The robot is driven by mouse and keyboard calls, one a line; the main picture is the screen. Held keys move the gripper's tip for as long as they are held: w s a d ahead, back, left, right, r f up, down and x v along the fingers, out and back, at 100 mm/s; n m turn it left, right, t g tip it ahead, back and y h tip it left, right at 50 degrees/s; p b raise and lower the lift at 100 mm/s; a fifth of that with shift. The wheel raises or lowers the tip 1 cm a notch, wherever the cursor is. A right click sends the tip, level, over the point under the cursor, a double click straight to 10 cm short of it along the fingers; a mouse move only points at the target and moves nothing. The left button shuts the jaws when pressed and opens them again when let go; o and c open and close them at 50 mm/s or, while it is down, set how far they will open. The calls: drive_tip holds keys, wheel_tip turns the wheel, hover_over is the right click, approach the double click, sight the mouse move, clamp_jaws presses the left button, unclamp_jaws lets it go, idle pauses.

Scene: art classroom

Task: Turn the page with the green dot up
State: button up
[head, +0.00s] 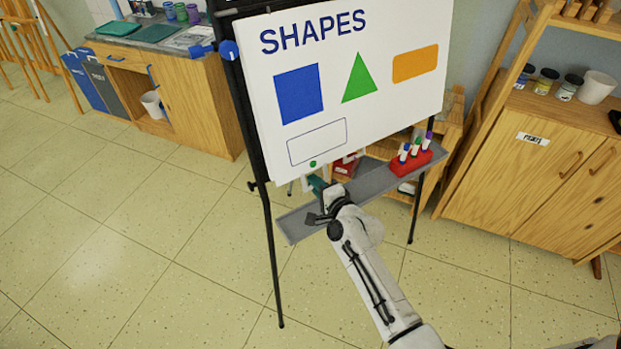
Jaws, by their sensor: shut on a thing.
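The page (395,112) headed SHAPES hangs on the flip-chart easel. It shows a blue square, a green triangle, an orange rectangle and an empty outlined box. The green dot (312,164) is near the page's lower edge, below the outlined box. My gripper (314,184) is just below the dot, at the page's bottom edge. It is shut, apparently on that edge; the fingertips are small and partly hidden by my wrist, so the exact contact is unclear.
The easel's grey tray (375,183) lies under my wrist, with a red marker holder (416,163) on its right part. A wooden cabinet (533,165) stands at right and a wooden counter (195,95) at left. The tiled floor (130,230) at left is clear.

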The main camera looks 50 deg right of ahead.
drive_tip(key=shift+r+p+v, duration=0.25)
drive_tip(key=shift+v, duration=1.35)
drive_tip(key=shift+r+p+v, duration=0.25)
drive_tip(key=shift+v, duration=1.35)
drive_tip(key=shift+w, duration=0.1)
drive_tip(key=shift+s+a+r+p, duration=0.15)
drive_tip(key=shift+s+r+p, duration=0.15)
drive_tip(key=shift+s, duration=0.2)
drive_tip(key=shift+s+a+r+p, duration=0.15)
drive_tip(key=shift+s+r, duration=0.1)
drive_tip(key=shift+s, duration=0.2)
drive_tip(key=shift+s+a+r+p, duration=0.3)
drive_tip(key=shift+s+r, duration=0.35)
drive_tip(key=shift+s, duration=0.35)
drive_tip(key=shift+s+a+r+p, duration=0.2)
drive_tip(key=shift+s+r+p, duration=0.15)
drive_tip(key=shift+s+r, duration=0.5)
drive_tip(key=shift+s+a+r+p, duration=0.25)
drive_tip(key=shift+s+r+p, duration=0.15)
drive_tip(key=shift+s, duration=0.7)
